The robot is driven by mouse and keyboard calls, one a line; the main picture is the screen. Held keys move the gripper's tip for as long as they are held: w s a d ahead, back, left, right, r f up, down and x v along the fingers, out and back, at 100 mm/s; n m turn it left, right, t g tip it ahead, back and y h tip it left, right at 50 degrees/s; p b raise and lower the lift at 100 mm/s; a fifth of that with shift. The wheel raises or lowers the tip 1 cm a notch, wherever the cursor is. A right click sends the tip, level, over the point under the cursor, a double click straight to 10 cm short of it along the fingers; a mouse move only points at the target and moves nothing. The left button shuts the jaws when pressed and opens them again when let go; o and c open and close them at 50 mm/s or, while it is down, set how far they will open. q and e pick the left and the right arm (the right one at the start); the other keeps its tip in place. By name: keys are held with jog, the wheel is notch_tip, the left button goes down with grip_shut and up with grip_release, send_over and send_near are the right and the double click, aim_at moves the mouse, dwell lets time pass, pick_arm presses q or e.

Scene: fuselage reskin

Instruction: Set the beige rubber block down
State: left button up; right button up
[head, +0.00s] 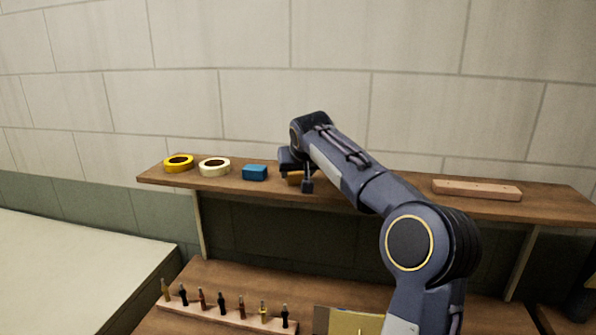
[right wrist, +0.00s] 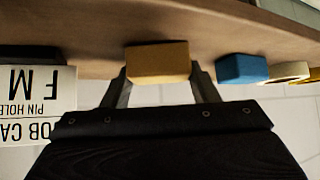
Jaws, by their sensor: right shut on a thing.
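The beige rubber block (right wrist: 158,62) is between the two fingers of my right gripper (right wrist: 160,80) in the right wrist view, and the gripper is shut on it. The block is at the wooden shelf (right wrist: 100,28); I cannot tell whether it touches the surface. In the head view a small part of the block (head: 295,178) shows beside my right gripper (head: 298,182), at the shelf (head: 360,191) just right of the blue block (head: 255,172). My arm hides the rest. My left gripper is not in view.
A yellow tape roll (head: 179,163) and a cream tape roll (head: 214,167) lie left of the blue block. A long pinkish-wood bar (head: 477,189) lies at the shelf's right. Below, a rack (head: 225,314) holds several small tools. A printed card (right wrist: 38,105) shows in the right wrist view.

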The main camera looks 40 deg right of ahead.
jog(key=o, duration=1)
jog(key=shift+r, duration=0.1)
jog(key=b+v, duration=0.1)
jog(key=v, duration=1.1)
jog(key=shift+b, duration=0.35)
jog(key=s+a+f+n+g+y, duration=0.1)
jog(key=s+a+f+y, duration=0.3)
jog(key=s+a+f, duration=0.8)
jog(key=s+a+f+n+g+y, duration=0.1)
jog(key=s+a+f+n+y, duration=0.2)
jog(key=s+a+f, duration=0.9)
jog(key=s+f+y, duration=0.1)
jog(key=s+f, duration=0.2)
jog(key=f, duration=0.2)
jog(key=shift+s+a+f, duration=0.15)
jog(key=shift+a, duration=0.15)
